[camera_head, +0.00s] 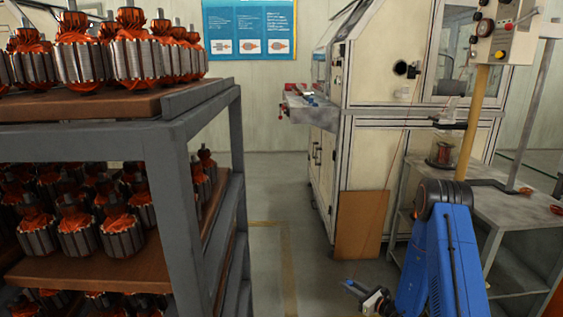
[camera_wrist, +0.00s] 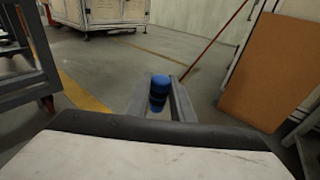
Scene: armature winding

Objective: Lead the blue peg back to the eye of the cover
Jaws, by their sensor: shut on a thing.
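The blue peg (camera_wrist: 159,92) stands between the two grey fingers of my gripper (camera_wrist: 160,101) in the wrist view. It has dark bands around its middle and lower part. In the head view my gripper (camera_head: 367,297) is low at the bottom edge, over the floor, with the blue peg (camera_head: 350,284) at its tip. A thin reddish line (camera_wrist: 216,41) runs down to beside the right finger; I cannot tell whether it is tied to the peg. The pale machine (camera_head: 385,95) stands beyond. I cannot make out the cover's eye in either view.
A grey rack (camera_head: 163,160) full of copper-wound armatures fills the left. A brown board (camera_head: 362,224) leans against the machine. A grey bench (camera_head: 488,200) with a wire spool (camera_head: 443,152) stands at the right. The floor aisle (camera_head: 272,195) between rack and machine is clear.

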